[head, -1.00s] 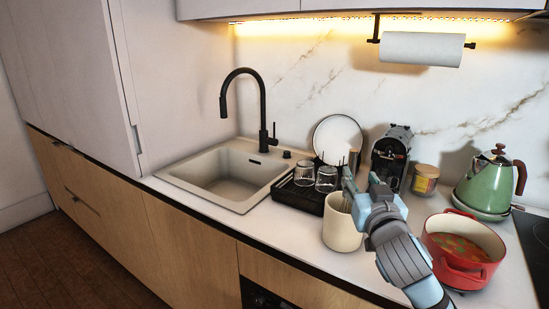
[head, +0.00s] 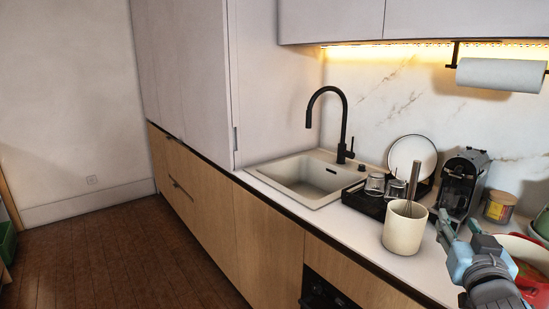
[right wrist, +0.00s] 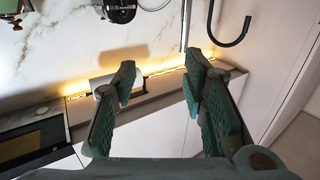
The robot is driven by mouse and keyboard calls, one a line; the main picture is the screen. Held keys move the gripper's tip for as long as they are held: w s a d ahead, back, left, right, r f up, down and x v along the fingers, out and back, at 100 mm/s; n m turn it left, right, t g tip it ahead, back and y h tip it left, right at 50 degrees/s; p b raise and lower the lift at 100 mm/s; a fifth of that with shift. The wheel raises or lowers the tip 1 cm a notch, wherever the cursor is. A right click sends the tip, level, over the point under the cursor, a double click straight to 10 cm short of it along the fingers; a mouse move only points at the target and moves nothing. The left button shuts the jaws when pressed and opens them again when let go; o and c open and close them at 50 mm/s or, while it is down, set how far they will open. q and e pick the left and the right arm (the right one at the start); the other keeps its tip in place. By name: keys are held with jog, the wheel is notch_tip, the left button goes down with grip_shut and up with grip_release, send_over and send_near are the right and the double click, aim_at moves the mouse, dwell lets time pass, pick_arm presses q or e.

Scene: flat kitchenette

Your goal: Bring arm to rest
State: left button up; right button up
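My right gripper (head: 458,228) is at the lower right of the head view, in front of the counter and right of the cream crock. In the right wrist view its two fingers (right wrist: 160,85) stand wide apart with nothing between them. The gripper is apart from the utensils. My left gripper is not in view.
The counter holds a sink (head: 312,180) with a black faucet (head: 344,120), a black drying rack with glasses (head: 375,184), a coffee machine (head: 462,182), a jar (head: 499,208) and a red pot (head: 535,285), partly hidden by my arm.

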jog(key=s+a+f+n+g+y, duration=0.1)
jog(key=s+a+f+g, duration=0.15)
jog(key=f, duration=0.55)
jog(key=s+a+f+n+g+y, duration=0.1)
jog(key=s+a+f+g, duration=0.15)
jog(key=f, duration=0.55)
jog(key=s+a+f+n+g+y, duration=0.1)
jog(key=s+f, duration=0.3)
jog(key=f, duration=0.4)
jog(key=s+a+f+n+g+y, duration=0.1)
jog(key=s+a+f+g+y, duration=0.2)
jog(key=s+f, duration=0.5)
jog(key=s+a+f+n+g, duration=0.1)
jog(key=s+a+f+g, duration=0.4)
jog(key=s, duration=0.6)
jog(key=s+x, duration=0.2)
jog(key=x, duration=0.8)
jog(key=s+f+x, duration=0.1)
jog(key=s+x, duration=0.1)
jog(key=x, duration=0.7)
jog(key=s+f+g+p, duration=0.1)
jog(key=s+f, duration=1.1)
jog(key=s, duration=0.2)
jog(key=shift+s+d+f, duration=0.25)
jog(key=shift+d+f, duration=0.05)
jog(key=shift+f, duration=0.05)
